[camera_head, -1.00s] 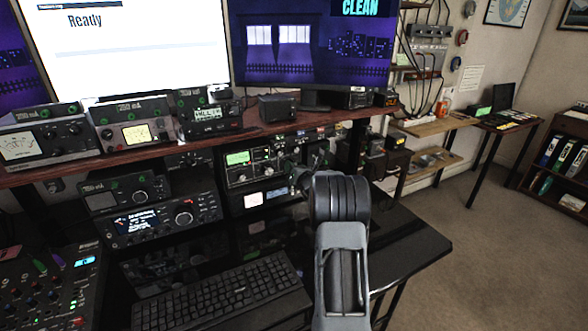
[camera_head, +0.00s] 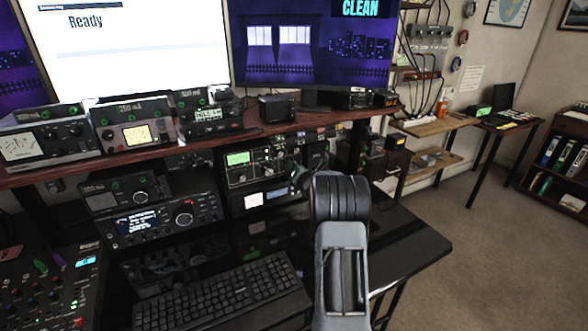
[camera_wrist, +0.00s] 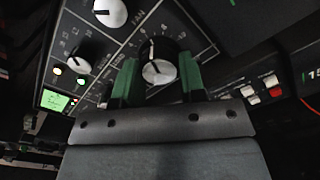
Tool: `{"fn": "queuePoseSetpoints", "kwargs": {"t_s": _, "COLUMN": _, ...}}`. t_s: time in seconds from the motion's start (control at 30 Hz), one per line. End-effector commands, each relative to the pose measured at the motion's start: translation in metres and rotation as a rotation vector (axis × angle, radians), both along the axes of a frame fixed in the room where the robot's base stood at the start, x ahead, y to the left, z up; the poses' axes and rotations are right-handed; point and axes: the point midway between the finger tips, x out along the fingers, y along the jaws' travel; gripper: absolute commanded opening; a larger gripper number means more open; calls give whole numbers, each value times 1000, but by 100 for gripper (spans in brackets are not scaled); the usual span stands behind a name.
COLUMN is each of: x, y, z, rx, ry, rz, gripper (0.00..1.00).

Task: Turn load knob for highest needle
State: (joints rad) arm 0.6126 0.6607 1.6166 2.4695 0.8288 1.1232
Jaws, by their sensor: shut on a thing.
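A smaller knob (camera_wrist: 79,59) sits to the left and another knob (camera_wrist: 110,12) at the top. The small green display (camera_wrist: 55,101) shows at lower left, its reading too small to tell.
A keyboard (camera_head: 222,295) lies on the black lower desk. Radios and meters (camera_head: 134,122) line the wooden shelf (camera_head: 60,167). In the wrist view, small switches (camera_wrist: 260,88) sit right of the gripper. A mixer panel (camera_head: 50,290) is at lower left.

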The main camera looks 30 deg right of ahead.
Motion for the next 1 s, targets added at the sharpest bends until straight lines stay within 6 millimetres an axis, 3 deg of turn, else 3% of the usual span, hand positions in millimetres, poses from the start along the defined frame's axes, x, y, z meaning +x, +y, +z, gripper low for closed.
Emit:
{"fn": "queuePoseSetpoints", "kwargs": {"t_s": 0.3, "x": 0, "y": 0, "z": 0, "rx": -1, "ry": 0, "rz": 0, "gripper": 63}}
{"fn": "queuePoseSetpoints", "kwargs": {"t_s": 0.63, "x": -6, "y": 0, "z": 0, "rx": -1, "ry": 1, "rz": -1, "gripper": 63}}
{"fn": "queuePoseSetpoints", "kwargs": {"t_s": 0.77, "x": -24, "y": 2, "z": 0, "rx": 0, "ry": 0, "rz": -3, "gripper": 63}}
{"fn": "queuePoseSetpoints", "kwargs": {"t_s": 1.0, "x": -74, "y": 9, "z": 0, "rx": -1, "ry": 1, "rz": -3, "gripper": 63}}
